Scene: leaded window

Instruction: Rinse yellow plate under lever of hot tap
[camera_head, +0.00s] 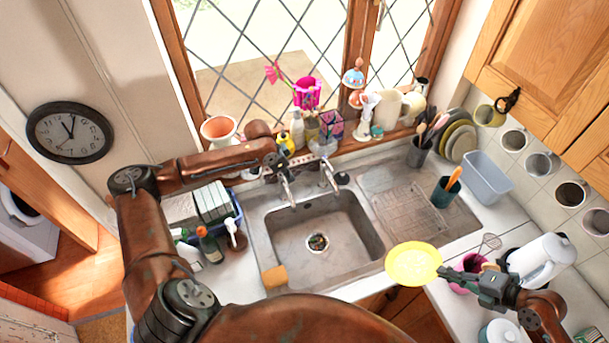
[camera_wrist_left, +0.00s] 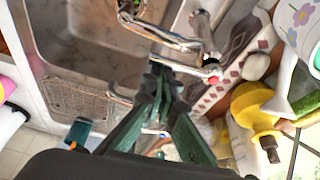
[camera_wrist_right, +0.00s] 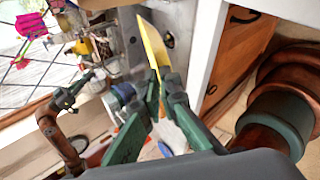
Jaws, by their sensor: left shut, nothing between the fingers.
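The yellow plate (camera_head: 411,263) is held above the counter's front edge, right of the sink. My right gripper (camera_head: 470,279) is shut on its right rim. In the right wrist view the plate (camera_wrist_right: 152,46) shows nearly edge-on between the fingertips (camera_wrist_right: 163,88). Two chrome taps stand behind the sink, a left one (camera_head: 287,190) and a right one (camera_head: 329,176). My left gripper (camera_head: 279,164) is shut and empty just above the left tap's top. In the left wrist view its fingers (camera_wrist_left: 158,84) are close to the taps; contact is unclear. No running water is visible.
The steel sink (camera_head: 350,208) is empty except for its drain. A sponge (camera_head: 274,277) lies at its front left corner. Bottles and ornaments crowd the windowsill. A kettle (camera_head: 540,259) and a pink cup (camera_head: 466,268) stand near my right gripper. A blue tub (camera_head: 487,178) stands beyond the drainer.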

